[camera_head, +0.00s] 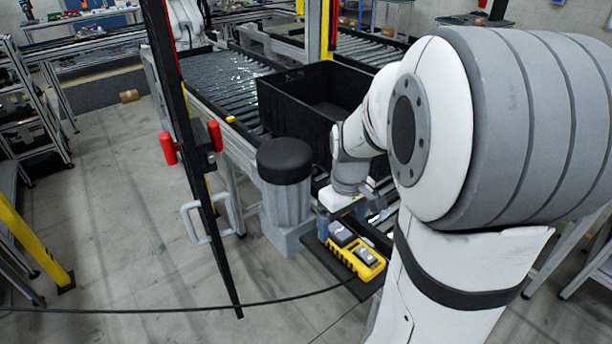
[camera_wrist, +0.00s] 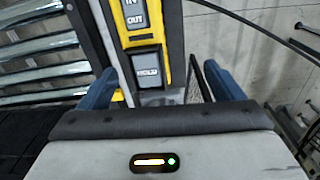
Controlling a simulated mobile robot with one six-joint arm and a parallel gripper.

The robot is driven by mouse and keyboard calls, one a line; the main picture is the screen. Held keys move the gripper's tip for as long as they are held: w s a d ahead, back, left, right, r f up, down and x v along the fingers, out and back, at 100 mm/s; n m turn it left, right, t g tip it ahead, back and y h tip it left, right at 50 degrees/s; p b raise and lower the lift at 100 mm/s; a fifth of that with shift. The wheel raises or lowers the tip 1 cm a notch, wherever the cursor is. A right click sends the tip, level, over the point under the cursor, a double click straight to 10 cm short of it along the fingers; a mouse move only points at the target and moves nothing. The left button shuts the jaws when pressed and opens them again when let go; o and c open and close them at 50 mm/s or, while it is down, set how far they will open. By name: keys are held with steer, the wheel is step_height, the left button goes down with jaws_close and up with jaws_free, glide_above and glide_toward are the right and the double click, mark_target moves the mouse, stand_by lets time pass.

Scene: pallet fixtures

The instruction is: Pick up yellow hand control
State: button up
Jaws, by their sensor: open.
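The yellow hand control (camera_head: 356,256) with grey buttons lies on a dark plate beside the conveyor in the head view. In the wrist view the hand control (camera_wrist: 165,67) shows at top centre, with grey buttons marked IN, OUT and HOLD. My gripper (camera_wrist: 160,85) is open, with its blue fingers on either side of the hand control's lower end in the picture. In the head view my gripper (camera_head: 338,215) is just above and behind the hand control, partly hidden by my arm. Whether the fingers touch it cannot be told.
A black crate (camera_head: 300,105) sits on the roller conveyor (camera_head: 215,75). A grey motor with a black cap (camera_head: 285,160) stands just left of the hand control. A dark post with red handles (camera_head: 190,145) and a thin cable (camera_head: 180,309) are nearby.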

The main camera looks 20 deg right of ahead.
mark_target(347, 237)
steer(key=shift+w+d+f+n+p, duration=0.1)
steer(key=shift+w+d+n+p, duration=0.1)
steer(key=shift+w+d, duration=0.3)
steer(key=shift+w+d+f+n+p, duration=0.1)
steer(key=shift+w+d+p, duration=0.1)
steer(key=shift+d, duration=0.5)
steer(key=shift+d+f, duration=0.15)
steer(key=shift+f, duration=0.2)
step_height(347, 237, down, 7)
steer(key=shift+f+p, duration=0.2)
steer(key=shift+p, duration=0.6)
steer(key=shift+c, duration=0.2)
steer(key=c, duration=1.3)
